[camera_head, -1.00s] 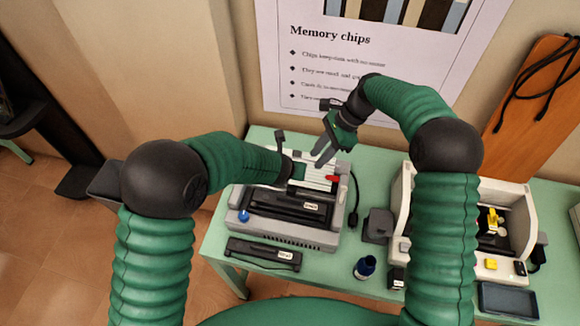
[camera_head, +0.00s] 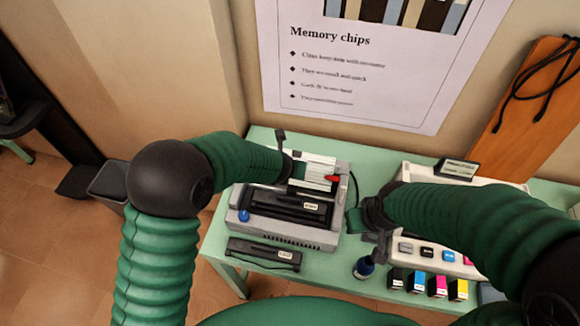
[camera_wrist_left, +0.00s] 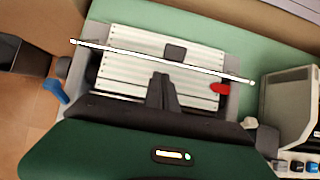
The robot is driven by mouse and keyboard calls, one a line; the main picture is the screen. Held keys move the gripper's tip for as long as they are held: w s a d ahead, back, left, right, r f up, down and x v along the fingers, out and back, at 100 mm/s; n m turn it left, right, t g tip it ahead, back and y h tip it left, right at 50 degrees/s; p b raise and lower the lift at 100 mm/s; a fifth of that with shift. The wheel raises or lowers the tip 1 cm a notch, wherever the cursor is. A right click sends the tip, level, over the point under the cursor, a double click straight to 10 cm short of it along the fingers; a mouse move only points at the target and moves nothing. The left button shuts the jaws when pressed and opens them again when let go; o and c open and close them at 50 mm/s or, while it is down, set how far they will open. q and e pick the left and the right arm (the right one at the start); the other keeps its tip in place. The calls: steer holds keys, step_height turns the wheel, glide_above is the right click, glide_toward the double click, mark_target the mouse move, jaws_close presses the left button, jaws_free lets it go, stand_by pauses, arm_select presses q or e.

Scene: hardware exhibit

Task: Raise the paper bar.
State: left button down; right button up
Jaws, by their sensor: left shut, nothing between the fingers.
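The paper bar (camera_wrist_left: 120,50) is a thin white rod with a pale knob at each end, lying slantwise across the printer's ribbed white paper support in the left wrist view. In the head view I cannot pick it out clearly. The grey printer (camera_head: 325,225) stands on the left of the table. My left gripper (camera_wrist_left: 163,80) is shut and empty, its tips just below the bar in the picture; I cannot tell whether they touch. My right gripper (camera_head: 381,243) is to the right of the printer, mostly hidden by its wrist, so its jaws are unclear.
A white printer (camera_head: 425,172) stands at the right, partly behind my right arm. Several ink cartridges (camera_head: 438,286) and a dark blue bottle (camera_head: 364,267) sit at the front. A black ribbon cartridge (camera_head: 263,253) lies before the grey printer. A wall poster (camera_head: 350,75) hangs behind.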

arm_select(q)
steer(key=shift+r, duration=0.1)
steer(key=p+v, duration=0.6)
steer(key=v, duration=1)
steer(key=s+a+f+m+g+b, duration=0.1)
steer(key=s+a+m, duration=0.3)
steer(key=a+m, duration=0.3)
steer(key=s+a+f+m+g+y+b, duration=0.1)
steer(key=s+a+m, duration=0.4)
steer(key=m, duration=0.9)
steer(key=s+a+f+m+g+y+b, duration=0.1)
steer(key=s+a+f+m+g, duration=0.1)
steer(key=s+a+m, duration=0.3)
steer(key=shift+a+f+m+b, duration=0.5)
steer(key=shift+a+m, duration=1.5)
steer(key=shift+m, duration=1.2)
steer(key=shift+a, duration=0.3)
steer(key=shift+d, duration=0.2)
